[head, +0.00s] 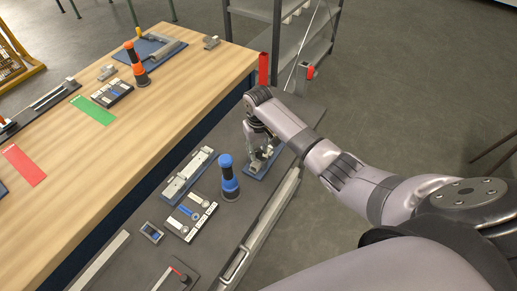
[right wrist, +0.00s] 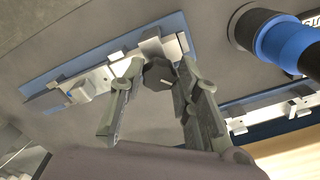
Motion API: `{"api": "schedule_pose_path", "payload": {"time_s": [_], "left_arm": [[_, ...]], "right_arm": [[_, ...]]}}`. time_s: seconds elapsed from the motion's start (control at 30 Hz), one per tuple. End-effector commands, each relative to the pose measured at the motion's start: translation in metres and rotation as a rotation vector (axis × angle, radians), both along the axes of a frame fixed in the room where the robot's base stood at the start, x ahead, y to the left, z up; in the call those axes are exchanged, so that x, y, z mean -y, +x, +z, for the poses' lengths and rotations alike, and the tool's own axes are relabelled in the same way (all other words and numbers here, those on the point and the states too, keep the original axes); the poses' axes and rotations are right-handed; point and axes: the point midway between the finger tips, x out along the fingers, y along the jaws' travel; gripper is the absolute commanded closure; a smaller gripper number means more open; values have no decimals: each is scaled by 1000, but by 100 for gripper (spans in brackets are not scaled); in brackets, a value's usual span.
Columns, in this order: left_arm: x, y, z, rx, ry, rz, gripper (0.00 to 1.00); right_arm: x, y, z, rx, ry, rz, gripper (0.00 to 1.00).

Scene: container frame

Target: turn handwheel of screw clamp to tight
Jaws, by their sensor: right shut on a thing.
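The screw clamp sits on a blue base plate (head: 257,171) on the dark grey bench, toward its far right end. In the right wrist view the clamp's metal body (right wrist: 152,47) lies along the blue plate (right wrist: 55,98). Its dark, many-sided handwheel (right wrist: 158,73) has a light mark on its face. My right gripper (right wrist: 160,72) has one finger on each side of the handwheel and is shut on it. In the head view my right gripper (head: 261,143) comes down over the clamp and hides much of it, including the handwheel. My left gripper is not in view.
A black and blue signal post (head: 229,180) stands just left of the clamp. A pale rail fixture (head: 188,174) and a control panel (head: 190,215) lie nearby. A wooden table (head: 200,85) with an orange-black post (head: 138,68) is at left. Shelving (head: 290,40) stands behind.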

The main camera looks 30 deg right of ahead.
Motion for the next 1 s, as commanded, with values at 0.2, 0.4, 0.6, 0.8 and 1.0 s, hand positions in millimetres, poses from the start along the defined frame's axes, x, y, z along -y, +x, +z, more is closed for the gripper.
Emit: {"api": "schedule_pose_path", "payload": {"time_s": [0.2,0.4,0.6,0.8,1.0], "left_arm": [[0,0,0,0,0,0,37],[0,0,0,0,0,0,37],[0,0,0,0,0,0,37],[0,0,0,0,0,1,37],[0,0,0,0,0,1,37]], "right_arm": [[-1,1,1,3,2,-205,98],[-2,2,1,4,1,-395,98],[-2,2,1,3,1,-585,98],[-3,3,1,3,2,-776,98],[-3,3,1,4,2,-966,98]]}}
